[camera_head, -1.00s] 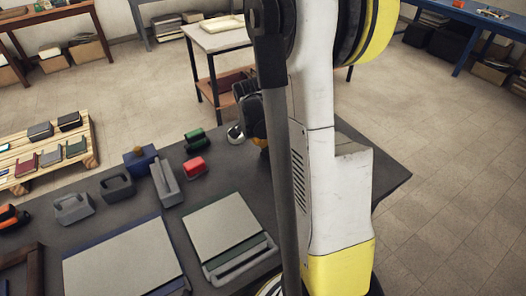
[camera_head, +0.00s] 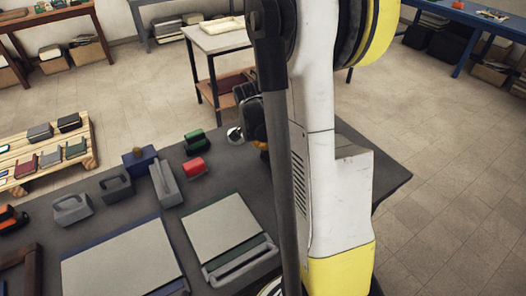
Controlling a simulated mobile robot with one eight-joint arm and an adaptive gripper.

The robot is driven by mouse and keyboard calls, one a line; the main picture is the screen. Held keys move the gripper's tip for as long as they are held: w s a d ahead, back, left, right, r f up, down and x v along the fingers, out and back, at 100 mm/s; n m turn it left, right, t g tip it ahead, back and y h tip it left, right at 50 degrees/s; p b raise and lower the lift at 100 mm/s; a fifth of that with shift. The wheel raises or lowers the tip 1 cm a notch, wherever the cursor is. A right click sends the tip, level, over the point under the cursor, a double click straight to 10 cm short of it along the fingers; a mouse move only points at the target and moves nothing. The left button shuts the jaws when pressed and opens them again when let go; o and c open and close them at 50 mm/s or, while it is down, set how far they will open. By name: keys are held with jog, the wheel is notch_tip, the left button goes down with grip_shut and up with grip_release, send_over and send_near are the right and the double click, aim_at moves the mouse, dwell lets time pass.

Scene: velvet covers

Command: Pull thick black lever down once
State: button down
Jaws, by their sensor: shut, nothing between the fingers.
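My gripper (camera_head: 252,118) is a dark shape at the far edge of the dark table, partly hidden behind my own arm. It is shut with nothing held, and its fingertips are hard to make out. A small round metallic thing (camera_head: 235,135) sits close beside it on its left. I cannot tell whether they touch. No thick black lever can be made out for certain; it may be hidden behind my arm and gripper.
A wooden pallet (camera_head: 20,165) stands left. Floor is free at right.

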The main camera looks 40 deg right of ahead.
jog(key=shift+s+a+f+b, duration=0.1)
jog(key=shift+s+f+b, duration=0.2)
jog(key=shift+f+b, duration=0.25)
jog(key=shift+s+a+f+b, duration=0.1)
jog(key=shift+s+f+b, duration=0.2)
jog(key=shift+f, duration=0.3)
dwell(1.1)
jog(key=shift+r, duration=0.1)
jog(key=shift+w+d+r+p, duration=0.1)
jog(key=shift+w+r+p, duration=0.15)
jog(key=shift+r+p, duration=0.2)
jog(key=shift+w+r+p, duration=0.2)
jog(key=shift+r+p, duration=0.1)
jog(key=shift+r, duration=0.25)
jog(key=shift+w+d+r+p, duration=0.15)
jog(key=shift+w+r+p, duration=0.35)
jog(key=shift+r, duration=0.2)
jog(key=shift+d+r, duration=0.1)
jog(key=shift+r, duration=0.05)
jog(key=shift+s+d, duration=0.1)
jog(key=shift+d, duration=0.2)
jog(key=shift+a, duration=0.2)
jog(key=r+p, duration=0.1)
jog(key=w+r+p, duration=0.1)
jog(key=r, duration=0.1)
jog(key=w+r+p, duration=0.1)
jog(key=shift+d+r, duration=0.1)
jog(key=shift+r, duration=0.1)
